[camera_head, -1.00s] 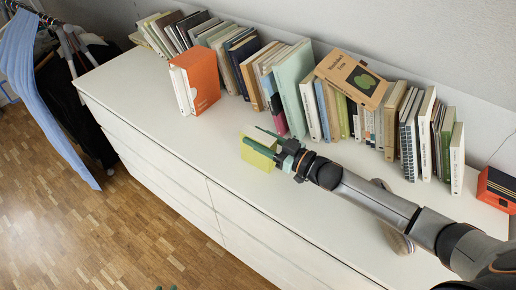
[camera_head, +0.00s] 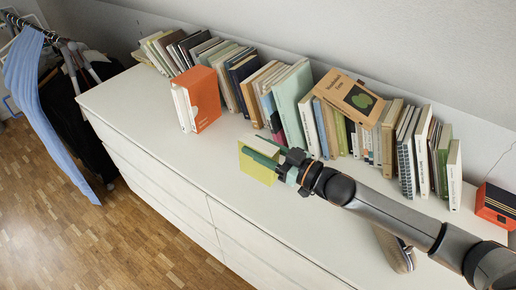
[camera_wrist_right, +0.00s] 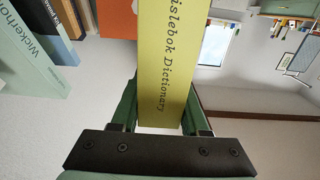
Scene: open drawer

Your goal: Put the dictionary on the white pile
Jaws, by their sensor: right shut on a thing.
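The yellow-green dictionary (camera_head: 256,166) is in my right gripper (camera_head: 273,160), above the front middle part of the white dresser top. Its spine faces the right wrist view (camera_wrist_right: 166,60), with the word "Dictionary" readable between the two green fingers (camera_wrist_right: 160,112). In the head view, a finger lies across the dictionary's upper side. No separate white pile shows clearly. White-spined books (camera_head: 183,110) stand against an orange book (camera_head: 204,97) left of the gripper. My left gripper is out of view.
A long row of upright books (camera_head: 318,110) lines the dresser's back, with a tan book (camera_head: 352,94) lying on top. A shoe (camera_head: 396,250) and a black-orange box (camera_head: 496,205) are on the right. The dresser top (camera_head: 150,115) is clear along the front left.

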